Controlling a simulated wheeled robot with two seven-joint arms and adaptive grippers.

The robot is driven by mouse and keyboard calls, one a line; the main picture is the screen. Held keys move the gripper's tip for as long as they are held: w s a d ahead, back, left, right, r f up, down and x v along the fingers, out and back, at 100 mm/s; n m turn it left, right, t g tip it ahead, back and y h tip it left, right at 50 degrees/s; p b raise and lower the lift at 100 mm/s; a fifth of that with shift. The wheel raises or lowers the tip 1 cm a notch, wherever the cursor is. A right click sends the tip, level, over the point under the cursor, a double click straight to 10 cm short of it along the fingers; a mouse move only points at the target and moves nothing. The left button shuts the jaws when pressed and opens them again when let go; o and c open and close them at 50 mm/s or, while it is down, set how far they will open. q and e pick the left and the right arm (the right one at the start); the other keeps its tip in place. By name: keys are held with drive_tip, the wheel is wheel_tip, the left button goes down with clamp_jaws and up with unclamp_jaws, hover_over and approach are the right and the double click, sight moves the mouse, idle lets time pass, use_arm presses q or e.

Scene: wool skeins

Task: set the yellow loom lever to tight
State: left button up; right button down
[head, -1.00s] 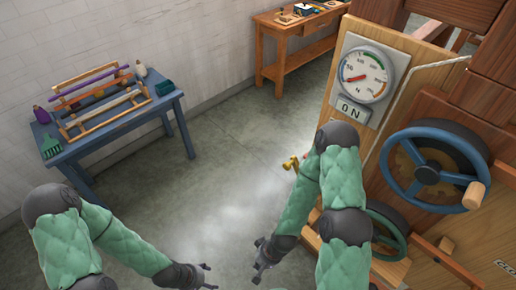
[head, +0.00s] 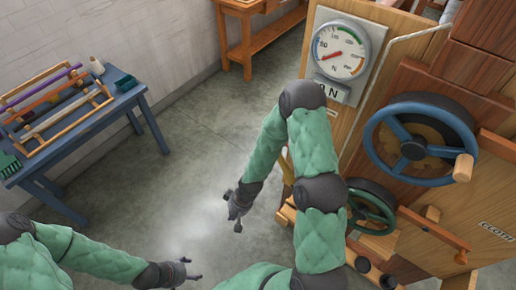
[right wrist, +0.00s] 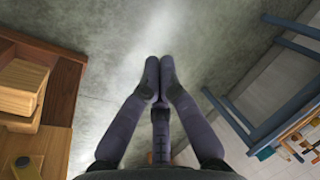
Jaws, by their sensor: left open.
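The yellow loom lever is mostly hidden behind my right arm in the head view. A narrow yellowish piece (head: 287,167) shows beside the arm and may be part of it; its setting cannot be read. My right gripper (head: 235,208) hangs over the floor, left of the loom. In the right wrist view my right gripper (right wrist: 159,65) has its fingertips together with nothing between them. My left gripper (head: 190,272) is open and empty over the floor at the bottom of the head view, away from the loom.
The loom carries a dial gauge (head: 340,50), a partly covered ON plate (head: 333,90), a blue handwheel (head: 381,155) and a green handwheel (head: 388,208). A blue table (head: 75,140) with a wooden rack stands left. A wooden table (head: 265,38) stands behind. The floor between is clear.

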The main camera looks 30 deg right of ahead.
drive_tip(key=w+d+r+n+h+b, duration=0.1)
drive_tip(key=w+d+r+n+b, duration=0.15)
drive_tip(key=w+d+r, duration=0.75)
drive_tip(key=w+d+r+n, duration=0.1)
drive_tip(key=w+d+r, duration=0.1)
drive_tip(key=d+r, duration=0.2)
drive_tip(key=w+d+r+n+t+h, duration=0.1)
drive_tip(key=w+d+r+n, duration=0.1)
drive_tip(key=d+r, duration=0.3)
wheel_tip(320, 180, up, 4)
drive_tip(key=shift+w+r, duration=0.25)
drive_tip(key=shift+w, duration=0.35)
drive_tip(key=shift+a, duration=0.1)
wheel_tip(320, 180, down, 9)
drive_tip(key=s+b, duration=0.1)
drive_tip(key=b, duration=0.3)
drive_tip(key=shift+s+d+f, duration=0.2)
drive_tip(key=shift+s+d, duration=0.05)
drive_tip(key=shift+d, duration=0.1)
